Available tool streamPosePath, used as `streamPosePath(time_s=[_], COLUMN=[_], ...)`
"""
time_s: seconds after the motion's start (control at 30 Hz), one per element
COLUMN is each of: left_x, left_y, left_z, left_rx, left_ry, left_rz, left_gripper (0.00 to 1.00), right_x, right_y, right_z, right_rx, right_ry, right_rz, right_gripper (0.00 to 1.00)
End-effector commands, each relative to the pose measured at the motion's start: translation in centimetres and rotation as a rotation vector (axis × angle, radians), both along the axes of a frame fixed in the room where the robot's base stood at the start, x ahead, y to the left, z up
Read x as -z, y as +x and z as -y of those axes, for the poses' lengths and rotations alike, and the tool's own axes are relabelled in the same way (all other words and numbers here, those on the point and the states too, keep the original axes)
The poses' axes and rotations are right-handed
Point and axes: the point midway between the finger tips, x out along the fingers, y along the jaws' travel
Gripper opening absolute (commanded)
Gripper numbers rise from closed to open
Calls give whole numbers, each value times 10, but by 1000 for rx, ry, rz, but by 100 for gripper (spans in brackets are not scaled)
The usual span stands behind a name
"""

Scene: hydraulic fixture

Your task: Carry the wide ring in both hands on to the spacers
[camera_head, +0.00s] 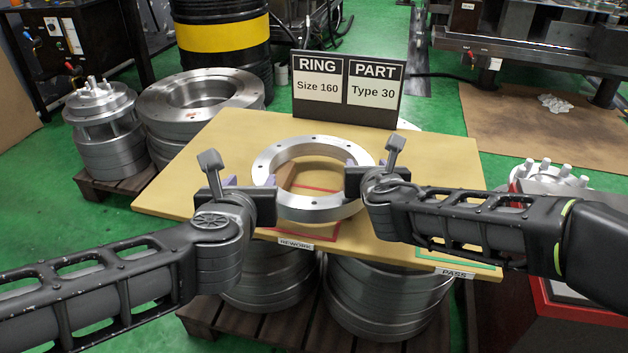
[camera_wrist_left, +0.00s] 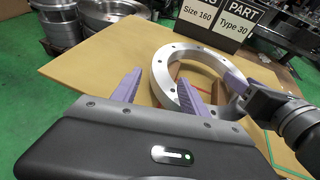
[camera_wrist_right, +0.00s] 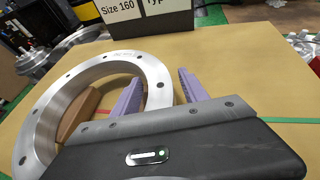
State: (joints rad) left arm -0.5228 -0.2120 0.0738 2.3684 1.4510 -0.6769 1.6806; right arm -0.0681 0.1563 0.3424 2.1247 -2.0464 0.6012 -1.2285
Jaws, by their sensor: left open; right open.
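The wide ring (camera_head: 308,143) is a silver metal ring with bolt holes, at the middle of the tan board; whether it rests on something is unclear. My left gripper (camera_head: 248,183) is open at its left side; in the left wrist view its purple fingers (camera_wrist_left: 160,88) lie either side of the ring wall (camera_wrist_left: 163,72). My right gripper (camera_head: 367,164) is open at its right side; in the right wrist view its fingers (camera_wrist_right: 157,92) also straddle the ring wall (camera_wrist_right: 152,72). A brown block (camera_wrist_right: 78,112) shows through the ring's opening. I cannot tell which parts are the spacers.
The tan board (camera_head: 440,160) bears a red REWORK outline, a green PASS outline and a sign (camera_head: 347,88) reading Ring Size 160, Part Type 30. A studded metal stack (camera_head: 100,105) and a larger ring stack (camera_head: 200,95) stand at the left. The board's right back is clear.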

Motion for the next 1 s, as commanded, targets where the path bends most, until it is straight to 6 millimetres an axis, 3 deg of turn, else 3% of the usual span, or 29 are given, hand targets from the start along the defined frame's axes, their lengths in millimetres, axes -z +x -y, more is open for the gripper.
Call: streamPosePath(time_s=[0.27,0.7,1.0], left_x=[0,0,0], left_y=[0,0,0], left_z=[0,0,0], left_rx=[0,0,0], left_ry=[0,0,0], left_rz=[0,0,0], left_gripper=[52,52,52], right_x=[-9,-41,-46], right_y=[-18,-96,-111], right_z=[0,0,0], right_rx=[0,0,0], right_ry=[0,0,-1], right_rz=[3,4,0], right_gripper=[52,52,52])
